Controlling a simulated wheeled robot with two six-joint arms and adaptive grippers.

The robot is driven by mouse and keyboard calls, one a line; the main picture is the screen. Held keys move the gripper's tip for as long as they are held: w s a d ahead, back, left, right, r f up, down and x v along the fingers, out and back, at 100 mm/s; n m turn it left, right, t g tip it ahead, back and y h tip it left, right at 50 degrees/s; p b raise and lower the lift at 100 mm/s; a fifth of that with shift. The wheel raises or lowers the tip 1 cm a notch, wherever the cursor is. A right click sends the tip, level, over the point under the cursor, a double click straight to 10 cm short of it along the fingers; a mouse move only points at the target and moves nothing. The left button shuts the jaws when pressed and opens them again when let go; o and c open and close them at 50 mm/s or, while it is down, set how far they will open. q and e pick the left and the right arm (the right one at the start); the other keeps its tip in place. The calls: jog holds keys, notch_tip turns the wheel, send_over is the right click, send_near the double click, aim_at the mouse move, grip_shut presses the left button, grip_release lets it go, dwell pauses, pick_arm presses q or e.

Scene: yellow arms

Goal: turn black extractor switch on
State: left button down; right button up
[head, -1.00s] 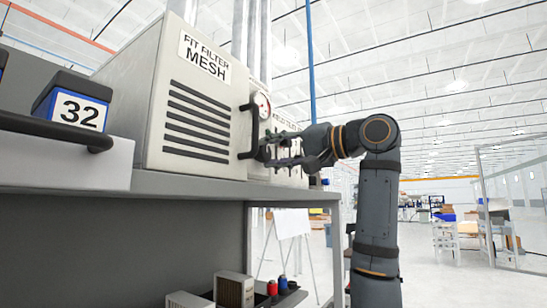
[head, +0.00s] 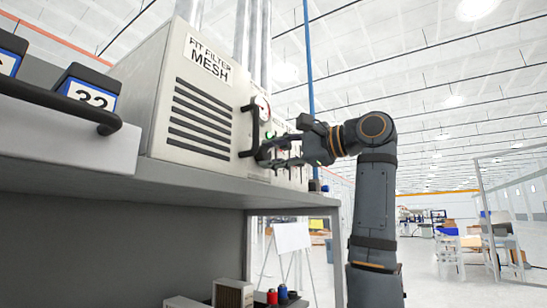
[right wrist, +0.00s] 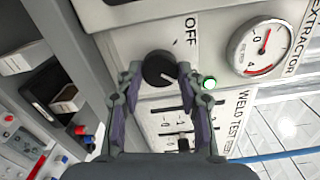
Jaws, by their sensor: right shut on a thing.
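The black extractor switch (right wrist: 158,68) is a round knob on the pale panel, beside the word OFF, in the right wrist view. My right gripper (right wrist: 159,74) has a finger on each side of the knob and is shut on it. A green lamp (right wrist: 209,83) is lit just right of the fingers. In the head view my right gripper (head: 277,152) is at the front panel of the cream extractor box (head: 200,100), and it hides the knob there. My left gripper is not in view.
A round gauge (right wrist: 262,48) is near the EXTRACTOR label. A black handle (head: 252,130) stands out from the box close to my right gripper. A bin marked 32 (head: 90,93) stands on the left.

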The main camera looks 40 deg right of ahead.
jog(key=shift+m, duration=0.4)
jog(key=o, duration=1.2)
jog(key=v, duration=1.2)
jog(key=shift+f, duration=0.1)
jog(key=shift+d, duration=0.1)
